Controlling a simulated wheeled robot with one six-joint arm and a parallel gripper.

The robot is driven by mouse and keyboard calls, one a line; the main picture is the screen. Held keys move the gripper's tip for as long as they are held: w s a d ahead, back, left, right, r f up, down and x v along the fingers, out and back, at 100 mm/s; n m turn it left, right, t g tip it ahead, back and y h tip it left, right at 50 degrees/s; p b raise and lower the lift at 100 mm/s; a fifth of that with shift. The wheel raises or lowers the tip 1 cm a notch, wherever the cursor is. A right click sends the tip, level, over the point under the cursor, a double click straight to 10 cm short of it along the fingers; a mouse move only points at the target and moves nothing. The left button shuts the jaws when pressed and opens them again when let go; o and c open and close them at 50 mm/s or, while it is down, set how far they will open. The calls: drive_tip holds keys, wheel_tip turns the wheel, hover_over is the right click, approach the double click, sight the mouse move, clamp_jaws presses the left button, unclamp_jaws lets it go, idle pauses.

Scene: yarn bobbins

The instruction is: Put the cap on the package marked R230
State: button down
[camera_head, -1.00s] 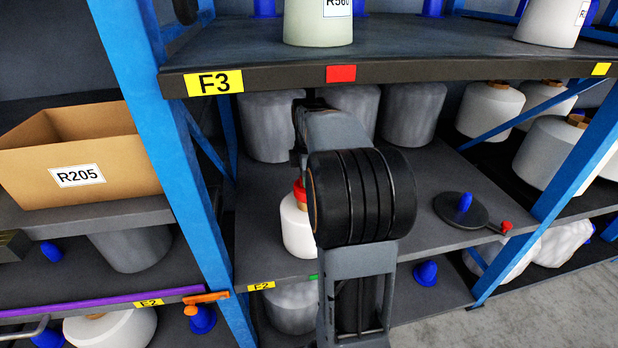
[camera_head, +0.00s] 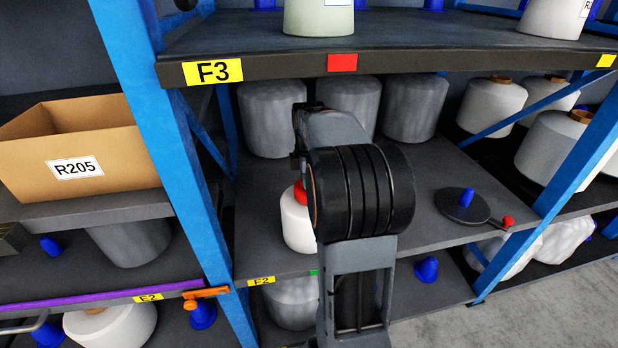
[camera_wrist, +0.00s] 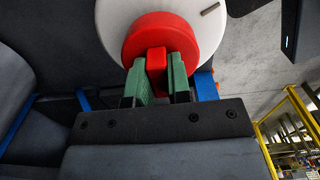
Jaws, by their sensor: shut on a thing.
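The red cap (camera_wrist: 160,35) has a raised grip block in its middle. My gripper (camera_wrist: 157,75) is shut on this block with its two green fingers. Behind the cap is a white round package (camera_wrist: 205,30); the cap lies over its middle, and I cannot tell whether it is fully seated. In the head view the cap (camera_head: 300,192) shows at the top of the white package (camera_head: 297,225), which stands upright on the middle shelf. My arm hides the right side of both and the gripper fingers there. No R230 marking is readable.
Grey packages (camera_head: 272,120) stand in a row behind on the middle shelf (camera_head: 420,205). The upper shelf edge (camera_head: 450,77) hangs above, and a blue upright (camera_head: 165,150) stands to the left.

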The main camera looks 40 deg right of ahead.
drive_tip(key=shift+f, duration=0.45)
idle(0.5)
drive_tip(key=c, duration=1)
unclamp_jaws()
drive_tip(key=shift+r+p, duration=0.85)
drive_tip(key=shift+r, duration=2.95)
